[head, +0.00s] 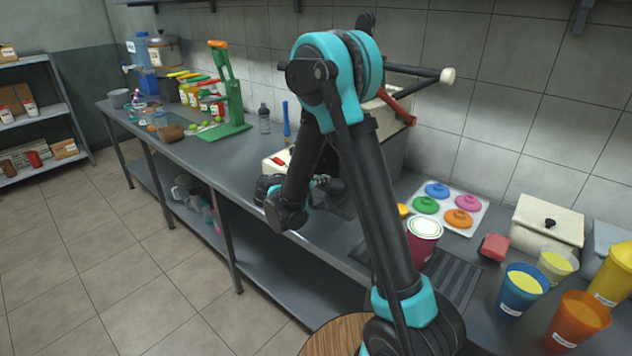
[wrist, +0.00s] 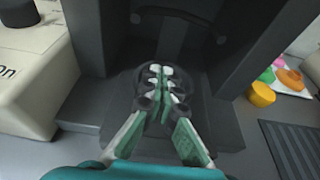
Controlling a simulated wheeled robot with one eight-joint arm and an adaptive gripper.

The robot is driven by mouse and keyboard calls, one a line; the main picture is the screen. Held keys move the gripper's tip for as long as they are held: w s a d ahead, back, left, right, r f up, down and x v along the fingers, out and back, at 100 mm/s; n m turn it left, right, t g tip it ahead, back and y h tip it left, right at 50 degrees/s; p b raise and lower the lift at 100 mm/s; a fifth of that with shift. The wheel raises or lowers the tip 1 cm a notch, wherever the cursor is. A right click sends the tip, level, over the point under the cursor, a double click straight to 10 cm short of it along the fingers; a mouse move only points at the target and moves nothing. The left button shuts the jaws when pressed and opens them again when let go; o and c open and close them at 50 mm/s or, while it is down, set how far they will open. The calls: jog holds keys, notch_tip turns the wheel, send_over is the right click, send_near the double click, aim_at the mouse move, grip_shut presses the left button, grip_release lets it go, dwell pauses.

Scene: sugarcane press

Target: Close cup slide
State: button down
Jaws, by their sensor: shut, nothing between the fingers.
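The sugarcane press is a dark grey machine (head: 392,150) on the steel counter, mostly behind my arm in the head view. The wrist view shows its front recess between two dark side walls (wrist: 242,45). A dark flat tray (wrist: 222,128), seemingly the cup slide, lies at the bottom of the recess. How far it sticks out is unclear. My gripper (wrist: 160,72) is shut and empty, its fingertips over the tray and pointing into the recess. Contact with the tray cannot be told. In the head view my gripper (head: 322,182) is partly hidden by my arm.
A cream machine (wrist: 28,85) stands close on the left. On the right are a yellow lid (wrist: 262,94), a ribbed dark mat (wrist: 288,148), a dark red tub (head: 424,240) and a tray of coloured lids (head: 478,222). The counter's front edge is near my arm.

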aim_at(332, 184)
jog(key=x, duration=0.5)
jog(key=shift+w+d+r, duration=0.25)
jog(key=shift+d, duration=0.05)
jog(key=shift+w+d, duration=0.45)
jog(key=shift+w, duration=0.05)
jog(key=w+d, duration=0.4)
jog(key=shift+w+d, duration=0.15)
jog(key=shift+w, duration=0.05)
